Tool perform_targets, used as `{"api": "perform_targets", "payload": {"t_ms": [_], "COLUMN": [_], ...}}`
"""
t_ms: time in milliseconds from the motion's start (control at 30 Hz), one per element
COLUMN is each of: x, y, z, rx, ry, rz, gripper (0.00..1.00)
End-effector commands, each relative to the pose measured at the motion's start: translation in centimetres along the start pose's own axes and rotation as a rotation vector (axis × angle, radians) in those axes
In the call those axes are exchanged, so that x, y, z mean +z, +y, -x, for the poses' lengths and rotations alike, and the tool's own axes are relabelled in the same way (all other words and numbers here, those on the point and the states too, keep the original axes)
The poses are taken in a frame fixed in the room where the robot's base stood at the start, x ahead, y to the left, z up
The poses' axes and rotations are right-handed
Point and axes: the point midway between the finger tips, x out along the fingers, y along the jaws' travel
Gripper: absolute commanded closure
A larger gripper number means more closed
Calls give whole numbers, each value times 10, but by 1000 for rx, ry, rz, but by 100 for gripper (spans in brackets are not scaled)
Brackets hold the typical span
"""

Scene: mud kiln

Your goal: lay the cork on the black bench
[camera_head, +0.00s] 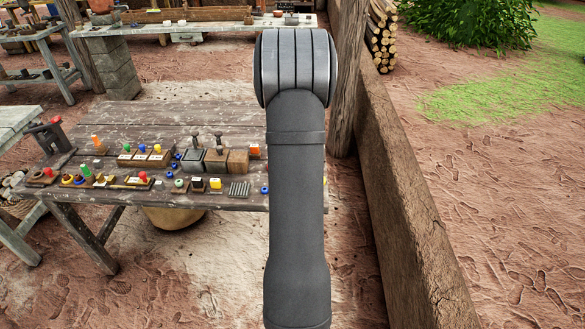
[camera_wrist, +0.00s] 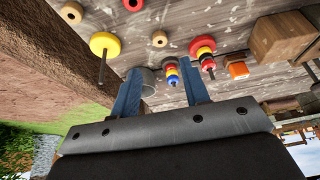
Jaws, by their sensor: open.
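My gripper (camera_wrist: 161,66) shows in the wrist view as two blue fingers held apart; it is open. In the head view my own arm hides it. A small grey cylinder (camera_wrist: 148,82) shows between the fingers, close to the left one; whether it touches is unclear. I cannot pick out the cork with certainty; two small tan round pieces, one at the upper left (camera_wrist: 72,12) and one above the fingers (camera_wrist: 160,38), show in the wrist view. No plainly black bench stands out; the weathered dark plank table (camera_head: 185,115) carries the small objects.
A yellow disc on a pin (camera_wrist: 104,44), a red ring (camera_wrist: 133,4), a red and yellow stack (camera_wrist: 203,46) and a wooden block (camera_wrist: 273,40) surround the fingers. A mud wall (camera_head: 405,200) runs along the right. The table's back left part is mostly bare.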

Motion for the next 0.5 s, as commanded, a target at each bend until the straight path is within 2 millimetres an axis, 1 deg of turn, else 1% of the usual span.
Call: {"api": "perform_targets", "payload": {"t_ms": [33,100,200,300,500], "x": [0,0,0,0,0], "y": [0,0,0,0,0], "z": [8,16,24,27,28], "rx": [0,0,0,0,0], "ry": [1,0,0,-1,-2], "rz": [0,0,0,0,0], "gripper": [58,58,58,58,58]}}
